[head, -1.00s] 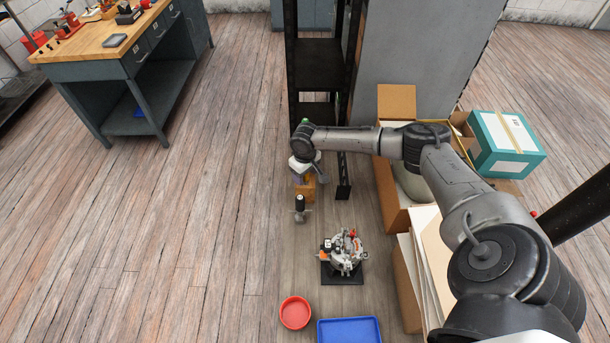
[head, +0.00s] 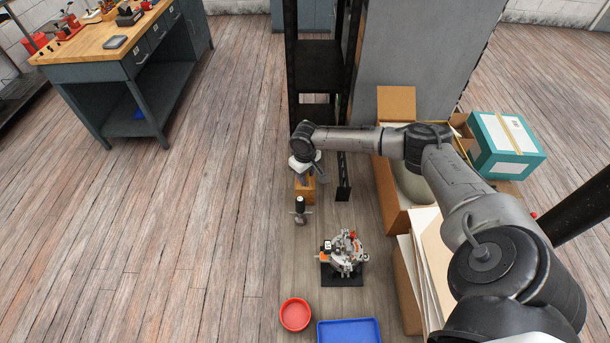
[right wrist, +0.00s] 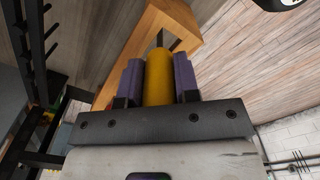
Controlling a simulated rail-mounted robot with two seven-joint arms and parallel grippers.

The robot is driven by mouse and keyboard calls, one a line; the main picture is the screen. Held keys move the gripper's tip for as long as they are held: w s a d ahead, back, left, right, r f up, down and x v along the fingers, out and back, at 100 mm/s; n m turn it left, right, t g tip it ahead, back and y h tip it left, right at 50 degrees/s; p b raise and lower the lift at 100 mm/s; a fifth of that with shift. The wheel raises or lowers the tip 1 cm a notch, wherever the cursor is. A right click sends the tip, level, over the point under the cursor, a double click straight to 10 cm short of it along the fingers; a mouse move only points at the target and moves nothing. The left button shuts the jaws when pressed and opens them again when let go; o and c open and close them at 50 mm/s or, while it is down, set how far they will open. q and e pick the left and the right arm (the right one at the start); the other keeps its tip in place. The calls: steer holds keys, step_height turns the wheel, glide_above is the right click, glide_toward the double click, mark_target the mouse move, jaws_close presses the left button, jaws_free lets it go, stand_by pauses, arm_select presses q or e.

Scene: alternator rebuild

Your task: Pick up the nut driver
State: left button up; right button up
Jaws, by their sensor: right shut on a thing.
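The nut driver shows as a yellow handle (right wrist: 158,78) in the right wrist view. My right gripper (right wrist: 158,82) is shut on this handle, with a purple finger pad on either side of it. The far end of the handle is at the wooden holder (right wrist: 143,30), a block with an opening in it. I cannot tell whether the driver still rests in the holder. In the head view my right gripper (head: 304,177) is low over the wooden holder (head: 305,191) and hides the driver. My left gripper is in neither view.
A black-handled tool (head: 300,208) stands in front of the holder. The alternator on its black stand (head: 343,255), a red bowl (head: 295,313) and a blue tray (head: 349,330) are nearer. A black shelf frame (head: 318,80) stands behind; boxes (head: 393,190) are on the right.

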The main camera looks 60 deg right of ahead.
step_height(320, 180, up, 17)
steer(key=p, duration=0.1)
stand_by(0.3)
steer(key=shift+r, duration=0.1)
steer(key=o, duration=0.5)
steer(key=shift+c, duration=0.2)
steer(key=c, duration=0.4)
steer(key=shift+a, duration=0.1)
